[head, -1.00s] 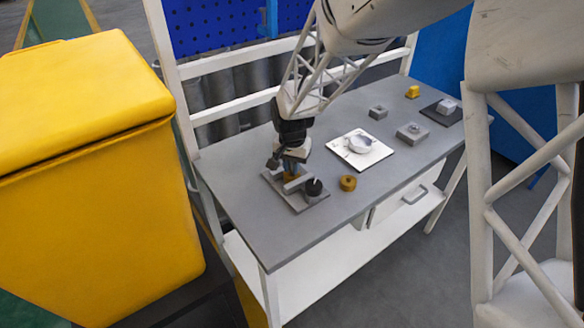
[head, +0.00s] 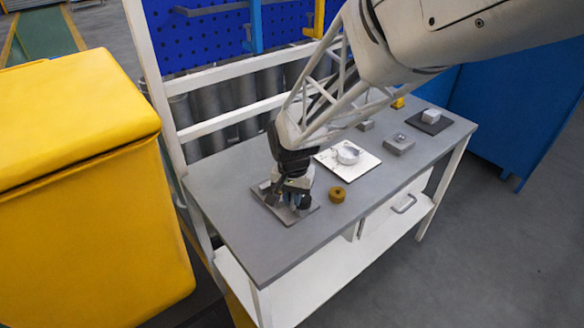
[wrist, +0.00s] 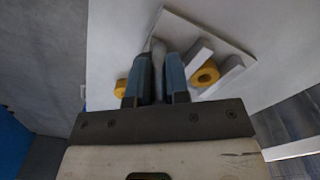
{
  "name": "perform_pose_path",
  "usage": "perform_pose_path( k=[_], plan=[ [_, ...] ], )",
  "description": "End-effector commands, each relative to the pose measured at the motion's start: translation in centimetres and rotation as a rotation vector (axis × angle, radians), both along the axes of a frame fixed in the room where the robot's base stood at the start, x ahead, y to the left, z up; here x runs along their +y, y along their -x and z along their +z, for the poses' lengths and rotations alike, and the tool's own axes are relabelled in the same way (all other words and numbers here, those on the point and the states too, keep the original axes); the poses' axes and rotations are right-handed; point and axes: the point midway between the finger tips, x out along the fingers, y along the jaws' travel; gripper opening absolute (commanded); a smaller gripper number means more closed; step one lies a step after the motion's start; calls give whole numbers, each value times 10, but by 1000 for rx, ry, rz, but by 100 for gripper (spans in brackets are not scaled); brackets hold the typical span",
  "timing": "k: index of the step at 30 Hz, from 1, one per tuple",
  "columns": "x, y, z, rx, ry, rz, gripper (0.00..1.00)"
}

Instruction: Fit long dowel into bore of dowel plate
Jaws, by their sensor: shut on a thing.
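My gripper (wrist: 154,84) is over the grey tray (head: 266,196) at the left end of the bench. In the wrist view its two blue fingers are shut on a slim grey rod, which I take for the long dowel (wrist: 158,64). The rod stands out between the fingers; its far end overlaps the tray, and I cannot tell whether it touches. The gripper hides most of the tray in the head view. I cannot surely tell which part is the dowel plate; a grey block (head: 397,144) with a round feature on top sits farther right.
The tray holds pale bars (wrist: 199,56) and a yellow ring (wrist: 207,73). A yellow round part (head: 338,194) stands on the bench beside it. A white plate with a round shell (head: 348,154) lies to the right. A dark pad (head: 428,124) bears a pale block. The front bench is clear.

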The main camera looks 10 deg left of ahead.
Motion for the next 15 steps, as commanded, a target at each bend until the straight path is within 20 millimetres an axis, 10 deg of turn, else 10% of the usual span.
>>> perform_pose_path(
  k=[15],
  plan=[
    [-20, 43, 5, 0, 0, 0, 0]
  ],
)
